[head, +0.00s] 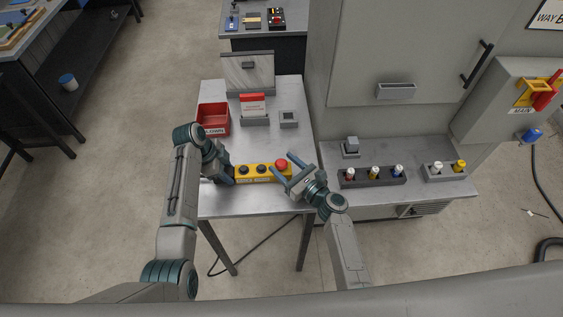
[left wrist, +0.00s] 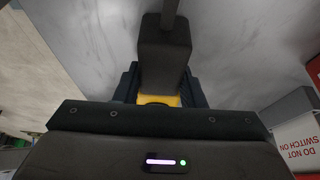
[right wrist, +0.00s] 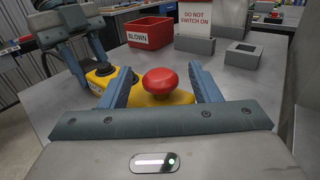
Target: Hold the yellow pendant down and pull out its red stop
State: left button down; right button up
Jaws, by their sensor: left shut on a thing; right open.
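The yellow pendant (head: 249,178) lies flat on the grey table, with two black buttons and the red stop (head: 281,165) at its right end. My left gripper (head: 228,174) is shut on the pendant's left end; in the left wrist view a bit of yellow pendant (left wrist: 158,100) shows between the fingers. My right gripper (head: 282,170) is open at the pendant's right end. In the right wrist view the mushroom-shaped red stop (right wrist: 160,81) stands between the two blue fingers of my right gripper (right wrist: 165,90), with gaps on both sides.
A red "BLOWN" bin (head: 214,117), a "DO NOT SWITCH ON" sign (head: 253,106) and a small grey block (head: 288,119) stand behind the pendant. The bench at right carries a dark rack (head: 372,177) with several coloured pieces. The table's front is mostly clear.

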pick_arm(q)
jog(key=shift+s+f, duration=0.15)
jog(key=shift+f, duration=0.05)
pick_arm(e)
jog(key=shift+x, duration=0.85)
grip_shut()
jog(key=shift+r, duration=0.95)
grip_release()
pick_arm(q)
jog(key=shift+r, duration=0.1)
pick_arm(e)
jog(key=v, duration=1.2)
jog(key=shift+s, duration=0.15)
